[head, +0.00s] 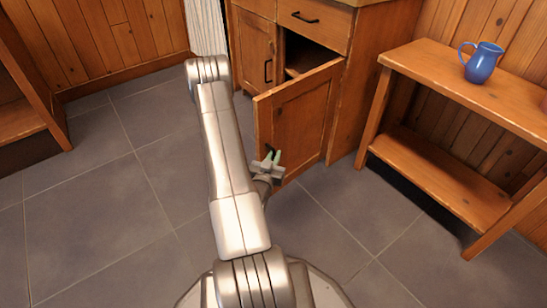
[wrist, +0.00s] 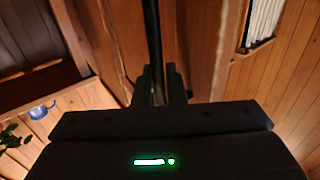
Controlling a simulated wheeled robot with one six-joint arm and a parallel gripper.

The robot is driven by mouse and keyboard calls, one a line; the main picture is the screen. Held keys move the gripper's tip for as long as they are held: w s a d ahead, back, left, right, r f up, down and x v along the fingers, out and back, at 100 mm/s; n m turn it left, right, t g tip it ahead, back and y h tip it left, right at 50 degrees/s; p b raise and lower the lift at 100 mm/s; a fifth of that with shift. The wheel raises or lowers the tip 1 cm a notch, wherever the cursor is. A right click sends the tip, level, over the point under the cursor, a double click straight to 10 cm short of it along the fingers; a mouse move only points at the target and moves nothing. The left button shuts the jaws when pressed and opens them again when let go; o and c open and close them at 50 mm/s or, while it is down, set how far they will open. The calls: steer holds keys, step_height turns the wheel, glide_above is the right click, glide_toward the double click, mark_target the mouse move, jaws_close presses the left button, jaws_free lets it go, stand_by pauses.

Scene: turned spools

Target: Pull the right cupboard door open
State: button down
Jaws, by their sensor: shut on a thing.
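The right cupboard door (head: 298,122) is a wooden panel standing well open, swung out from the cupboard toward me. Its dark opening (head: 305,50) shows behind it, with a shelf inside. My gripper (head: 270,160) is at the free-edge side of the door, shut on the door's dark handle (wrist: 152,35). In the wrist view the dark bar runs down between my fingers (wrist: 160,85), close to the door's wood. Most of the handle is hidden by my gripper in the head view. The left cupboard door (head: 257,50) is shut, with a dark handle.
A drawer (head: 314,18) above the opening is shut. To the right stands a low wooden shelf bench (head: 450,75) with a blue jug (head: 482,62) on top. A white ribbed radiator-like panel (head: 205,27) is behind my arm. The tiled floor (head: 100,220) at left is clear.

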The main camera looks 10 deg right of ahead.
stand_by(0.3)
steer(key=c, duration=1.6)
jaws_free()
steer(key=shift+d, duration=0.1)
steer(key=p+v, duration=0.2)
steer(key=v, duration=1.2)
steer(key=shift+w+p, duration=0.1)
steer(key=shift+p, duration=0.25)
steer(key=shift+w, duration=0.15)
steer(key=shift+b+x, duration=1.35)
steer(key=shift+x, duration=5.4)
